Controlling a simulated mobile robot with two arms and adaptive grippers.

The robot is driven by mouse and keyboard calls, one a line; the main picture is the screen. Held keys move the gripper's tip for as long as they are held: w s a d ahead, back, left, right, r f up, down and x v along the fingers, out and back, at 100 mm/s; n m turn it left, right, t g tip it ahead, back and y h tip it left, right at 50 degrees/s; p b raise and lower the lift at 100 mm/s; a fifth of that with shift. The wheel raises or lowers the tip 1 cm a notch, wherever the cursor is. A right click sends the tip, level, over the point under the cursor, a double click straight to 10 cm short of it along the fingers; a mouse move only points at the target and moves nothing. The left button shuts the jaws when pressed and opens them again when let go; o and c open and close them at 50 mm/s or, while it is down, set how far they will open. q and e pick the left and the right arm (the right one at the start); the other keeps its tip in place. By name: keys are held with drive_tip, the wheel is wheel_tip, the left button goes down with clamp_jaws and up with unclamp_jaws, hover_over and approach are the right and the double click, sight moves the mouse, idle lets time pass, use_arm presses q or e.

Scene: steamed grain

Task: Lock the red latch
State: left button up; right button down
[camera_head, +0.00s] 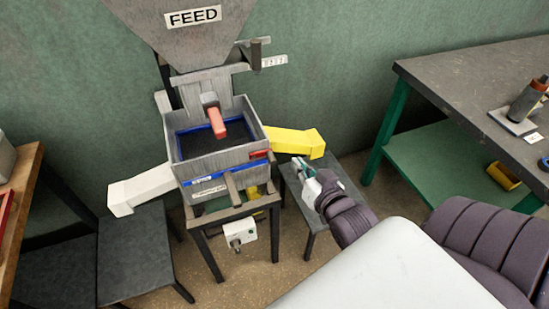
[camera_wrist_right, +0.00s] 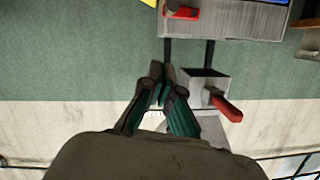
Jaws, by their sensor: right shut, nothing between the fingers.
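A small red latch (camera_head: 258,154) is at the right front corner of the grey box of the machine, near the root of the yellow chute (camera_head: 297,140). In the wrist view a red part (camera_wrist_right: 183,12) on a grey box shows at the top edge, likely this latch. My right gripper (camera_head: 299,165) is to the right of the box, below the yellow chute and apart from the latch. Its fingers (camera_wrist_right: 160,85) are shut and empty in the wrist view. I cannot tell the latch's position. My left gripper is not in view.
A red handle (camera_head: 217,122) stands over the box's dark screen, under the FEED hopper (camera_head: 185,35). A white chute (camera_head: 142,189) extends left. A dark stool (camera_head: 315,222) is under my gripper. A workbench (camera_head: 480,85) stands right.

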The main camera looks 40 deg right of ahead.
drive_tip(key=w+f+p, duration=0.1)
drive_tip(key=w+f, duration=0.5)
drive_tip(key=w, duration=0.4)
drive_tip(key=shift+d+f, duration=0.15)
drive_tip(key=shift+d, duration=0.15)
